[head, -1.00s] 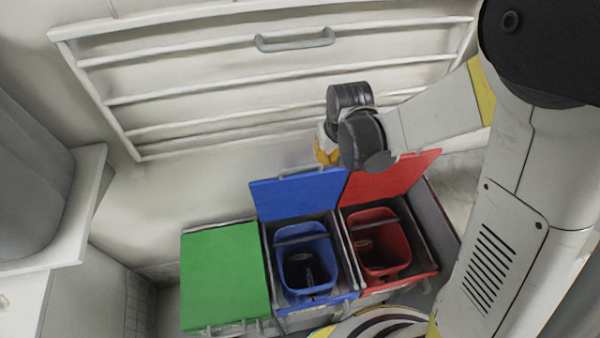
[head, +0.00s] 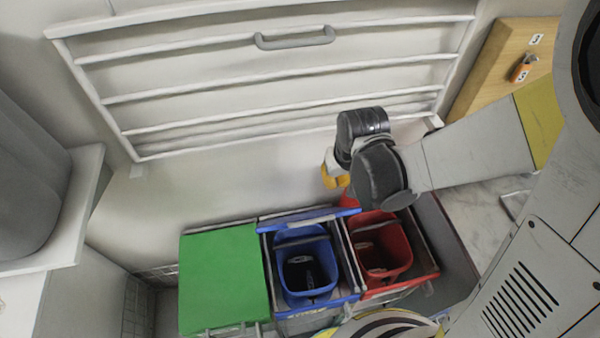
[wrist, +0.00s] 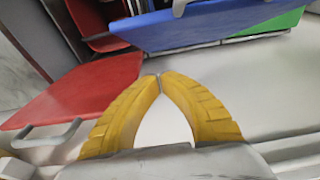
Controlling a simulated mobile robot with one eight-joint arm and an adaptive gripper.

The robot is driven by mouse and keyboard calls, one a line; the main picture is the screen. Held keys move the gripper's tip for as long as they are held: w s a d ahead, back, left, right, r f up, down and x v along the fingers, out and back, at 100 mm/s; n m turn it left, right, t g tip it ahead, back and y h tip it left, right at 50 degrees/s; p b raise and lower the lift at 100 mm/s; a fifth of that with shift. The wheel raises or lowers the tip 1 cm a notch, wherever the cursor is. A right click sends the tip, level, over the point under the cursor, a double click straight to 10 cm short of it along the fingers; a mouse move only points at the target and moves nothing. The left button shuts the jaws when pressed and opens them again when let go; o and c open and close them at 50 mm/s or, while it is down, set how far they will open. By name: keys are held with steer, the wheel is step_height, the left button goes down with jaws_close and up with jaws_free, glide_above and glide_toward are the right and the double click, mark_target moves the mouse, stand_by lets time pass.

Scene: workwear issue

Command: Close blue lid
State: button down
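The blue lid (head: 305,218) shows in the head view as a thin, almost edge-on strip at the back of the blue bin (head: 318,285). The bin's inside is still visible. My gripper (head: 335,178) is behind the bins, near the right end of the blue lid. In the wrist view its yellow fingertips (wrist: 160,76) meet with nothing between them. A gap shows between them and the blue lid.
The red lid (wrist: 80,95) stands open left of my fingers in the wrist view; in the head view my wrist hides most of it. The red bin (head: 385,250) is open. The green lid (head: 222,280) is closed. A railed white panel (head: 270,85) stands behind.

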step_height(320, 180, up, 10)
steer(key=p, duration=0.7)
steer(key=shift+p, duration=0.35)
steer(key=s+d+f+m+t+b, duration=0.2)
steer(key=s+d+f+b, duration=0.6)
steer(key=b, duration=1.5)
steer(key=shift+s+d+t+h, duration=0.3)
steer(key=shift+s+d+t, duration=0.25)
steer(key=shift+t, duration=0.65)
